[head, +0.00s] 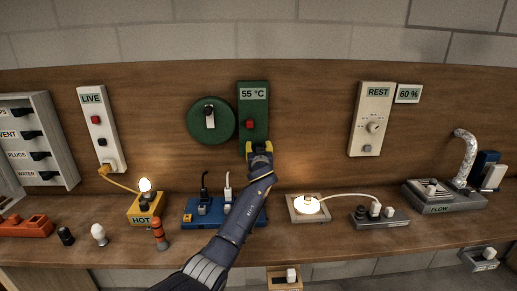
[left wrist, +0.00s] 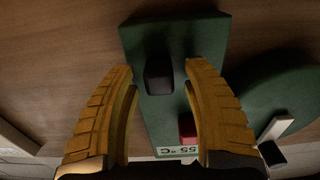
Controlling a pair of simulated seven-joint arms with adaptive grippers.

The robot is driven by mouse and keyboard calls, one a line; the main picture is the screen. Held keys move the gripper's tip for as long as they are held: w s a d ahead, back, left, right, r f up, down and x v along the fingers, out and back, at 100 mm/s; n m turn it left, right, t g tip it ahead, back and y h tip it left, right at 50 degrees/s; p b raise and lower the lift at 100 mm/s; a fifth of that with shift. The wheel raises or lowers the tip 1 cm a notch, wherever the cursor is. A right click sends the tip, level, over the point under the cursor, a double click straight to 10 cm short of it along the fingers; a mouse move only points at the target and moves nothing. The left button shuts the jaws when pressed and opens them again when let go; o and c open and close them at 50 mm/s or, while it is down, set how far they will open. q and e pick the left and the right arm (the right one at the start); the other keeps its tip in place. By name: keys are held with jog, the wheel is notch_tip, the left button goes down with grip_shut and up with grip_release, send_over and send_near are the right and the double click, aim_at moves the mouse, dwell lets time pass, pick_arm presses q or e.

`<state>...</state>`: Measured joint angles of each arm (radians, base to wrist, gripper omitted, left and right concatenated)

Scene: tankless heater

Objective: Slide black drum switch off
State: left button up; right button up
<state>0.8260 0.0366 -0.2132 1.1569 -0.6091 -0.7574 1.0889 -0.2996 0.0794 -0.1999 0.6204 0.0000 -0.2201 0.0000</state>
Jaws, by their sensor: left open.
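A green box (head: 253,104) labelled 55 °C is mounted on the wooden wall, with a red button (head: 250,125) on its front. In the left wrist view a black block-shaped switch (left wrist: 158,75) stands out from this box, and the red button (left wrist: 187,129) shows beside the label. My left gripper (head: 259,148) is at the lower end of the box and hides the black switch in the head view. Its yellow fingers (left wrist: 161,82) are open, one on each side of the black switch, with gaps visible. I cannot tell the depth. My right gripper is not in view.
A green disc (head: 221,119) with a white lever (head: 210,118) is left of the box. Below, a blue unit (head: 195,221) with upright plugs, a yellow HOT box (head: 141,217) and a lit lamp (head: 306,205) stand on the shelf.

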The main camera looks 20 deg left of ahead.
pick_arm(q)
jog(key=shift+c, duration=0.6)
grip_shut()
